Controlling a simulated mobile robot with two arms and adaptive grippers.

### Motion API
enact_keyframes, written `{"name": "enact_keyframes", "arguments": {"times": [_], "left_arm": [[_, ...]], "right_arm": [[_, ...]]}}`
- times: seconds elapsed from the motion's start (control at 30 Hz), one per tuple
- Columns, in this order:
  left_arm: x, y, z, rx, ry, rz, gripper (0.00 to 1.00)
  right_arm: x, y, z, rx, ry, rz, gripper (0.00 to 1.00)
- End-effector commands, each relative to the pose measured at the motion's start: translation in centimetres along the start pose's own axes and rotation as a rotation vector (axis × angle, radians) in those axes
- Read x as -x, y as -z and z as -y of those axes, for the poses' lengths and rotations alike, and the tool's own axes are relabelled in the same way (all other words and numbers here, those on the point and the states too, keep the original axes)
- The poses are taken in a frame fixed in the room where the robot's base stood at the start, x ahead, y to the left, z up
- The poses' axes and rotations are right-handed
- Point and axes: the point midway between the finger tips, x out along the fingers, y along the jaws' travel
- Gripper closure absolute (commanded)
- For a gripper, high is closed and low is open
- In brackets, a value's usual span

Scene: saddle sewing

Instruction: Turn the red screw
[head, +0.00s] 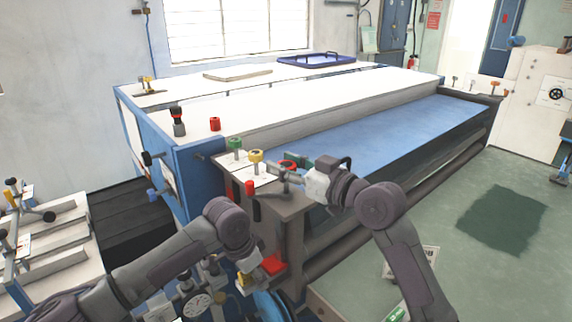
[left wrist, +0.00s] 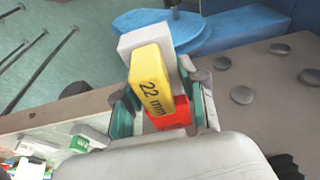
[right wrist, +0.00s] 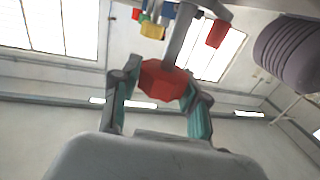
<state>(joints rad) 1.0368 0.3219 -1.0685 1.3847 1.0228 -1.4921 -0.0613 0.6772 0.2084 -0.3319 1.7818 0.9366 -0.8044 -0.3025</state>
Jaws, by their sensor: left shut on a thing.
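The red screw has a faceted head (right wrist: 163,82) that sits between the fingers of my right gripper (right wrist: 160,100) in the right wrist view. The fingers stand on either side of it; I cannot tell whether they press on it. In the head view the red screw (head: 288,164) is partly hidden by my right gripper (head: 293,172) above the machine's near end. My left gripper (left wrist: 160,110) is shut on a block with a yellow part marked 22 mm (left wrist: 151,85), a red part and a white part. In the head view my left gripper (head: 255,270) is low beside the machine's end.
Green (head: 235,144) and yellow (head: 256,156) knobs stand near the red screw. Another red knob (head: 249,188) is at the machine's edge. A dial gauge (head: 196,304) lies below my left arm. The blue machine bed (head: 410,135) is clear.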

Motion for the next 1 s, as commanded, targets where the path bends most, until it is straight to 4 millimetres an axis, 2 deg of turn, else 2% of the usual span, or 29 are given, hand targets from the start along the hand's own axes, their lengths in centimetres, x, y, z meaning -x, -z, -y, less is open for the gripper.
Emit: {"name": "enact_keyframes", "arguments": {"times": [0.03,0.17,0.77,0.8,0.93,1.0], "left_arm": [[0.32,0.29,0.00,-0.002,0.001,-0.008,0.87],[0.32,0.28,0.00,-0.002,0.001,-0.008,0.87],[0.33,0.23,0.00,-0.002,0.001,-0.006,0.87],[0.33,0.23,0.00,-0.002,0.001,-0.006,0.87],[0.32,0.22,0.00,-0.002,0.001,-0.006,0.87],[0.32,0.23,0.00,-0.002,0.001,-0.006,0.87]], "right_arm": [[0.02,0.03,-0.10,0.001,-0.002,0.000,0.70],[0.04,0.03,-0.14,0.001,-0.003,0.000,0.91],[0.07,0.02,-0.29,0.001,-0.083,0.000,0.91],[0.07,0.02,-0.30,0.001,-0.083,0.000,0.52],[0.07,0.03,-0.25,0.001,-0.082,0.000,0.30],[0.06,0.03,-0.21,0.001,-0.081,0.000,0.30]]}}
